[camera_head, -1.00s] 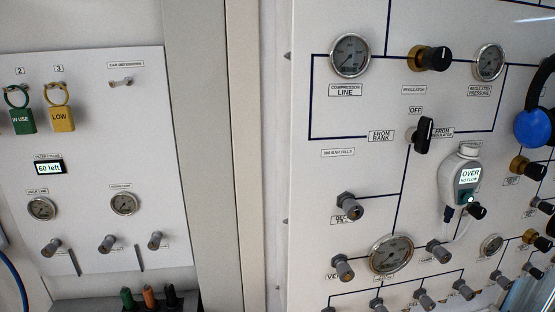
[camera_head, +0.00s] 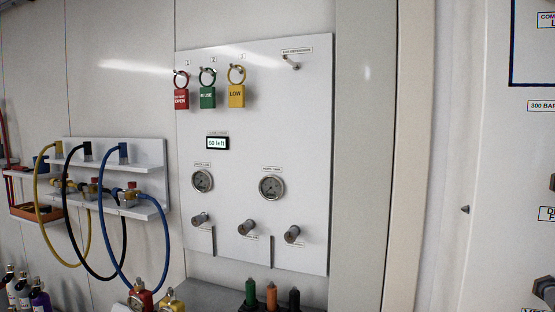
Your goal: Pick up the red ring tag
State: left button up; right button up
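The red ring tag (camera_head: 181,98) hangs by its ring from the leftmost hook, under label 1, at the upper left of the white panel (camera_head: 320,150). Its face carries white text that seems to end in "OPEN". The green "IN USE" tag (camera_head: 207,97) hangs just to its right, and the yellow "LOW" tag (camera_head: 236,95) hangs right of that. Neither of my grippers shows in the head view.
A small peg (camera_head: 291,62) sits at the panel's upper right. A display (camera_head: 217,143), two gauges and several knobs are below the tags. A shelf rack (camera_head: 155,155) with yellow, black and blue hoses stands left. Green, orange and black-topped items (camera_head: 271,296) stand below.

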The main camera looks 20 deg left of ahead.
aim_at(182, 95)
jog(key=u, duration=1.3)
jog(key=i+j+u, duration=0.15)
jog(key=u, duration=0.2)
jog(key=i+u, duration=0.35)
